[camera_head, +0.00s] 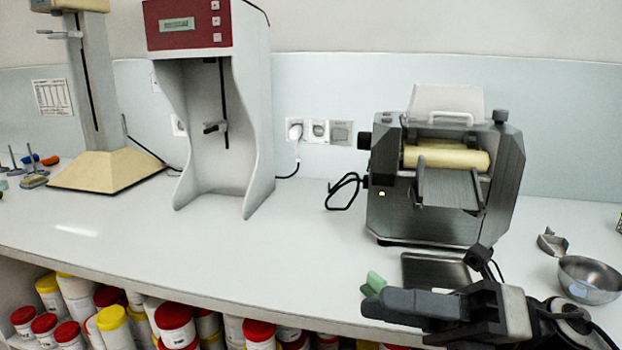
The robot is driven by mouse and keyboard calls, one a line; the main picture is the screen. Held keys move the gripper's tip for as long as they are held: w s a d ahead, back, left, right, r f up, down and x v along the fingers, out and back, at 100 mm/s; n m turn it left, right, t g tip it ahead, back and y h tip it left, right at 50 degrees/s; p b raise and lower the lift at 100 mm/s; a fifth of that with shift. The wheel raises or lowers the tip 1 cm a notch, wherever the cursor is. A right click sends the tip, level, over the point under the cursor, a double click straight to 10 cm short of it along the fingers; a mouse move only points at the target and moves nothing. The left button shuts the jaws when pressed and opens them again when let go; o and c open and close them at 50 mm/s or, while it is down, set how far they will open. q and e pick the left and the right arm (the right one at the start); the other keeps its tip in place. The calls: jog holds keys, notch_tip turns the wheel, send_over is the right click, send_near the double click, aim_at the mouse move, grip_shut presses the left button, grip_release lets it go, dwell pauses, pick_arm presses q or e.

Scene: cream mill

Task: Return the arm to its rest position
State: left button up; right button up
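My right arm comes in at the lower right corner. My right gripper (385,303) points left over the front edge of the counter, in front of the mill. Its dark fingers are seen from the side and overlap, so the gap between them does not show. A small green piece (374,281) shows right at the fingertips; I cannot tell whether it is held, touched or only behind them. My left gripper and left arm are not in view.
A steel roller mill (425,215) stands on the white counter (300,235), with a metal tray (435,268) in front, partly behind my gripper. A steel bowl (590,274) and scoop (552,242) lie right. A red-topped device (190,25) stands left. Lidded jars (175,322) fill the shelf below.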

jog(key=w+d+f+m+t+h, duration=0.25)
jog(key=f+m+t+h, duration=0.3)
jog(key=m+t, duration=0.6)
jog(key=w+d+f+m+t+h, duration=0.25)
jog(key=f+m+t+h, duration=0.35)
jog(key=m, duration=1.1)
jog(key=s+f+m+g+h, duration=0.3)
jog(key=s+f+m, duration=0.2)
jog(key=f, duration=0.5)
jog(key=s+f+m+g+h+p, duration=0.1)
jog(key=s+f+m+g+h, duration=0.2)
jog(key=f+m, duration=0.4)
notch_tip(320, 180, down, 5)
jog(key=s+g, duration=0.1)
jog(key=s, duration=0.1)
jog(key=shift+s+r, duration=0.2)
jog(key=shift+s, duration=0.15)
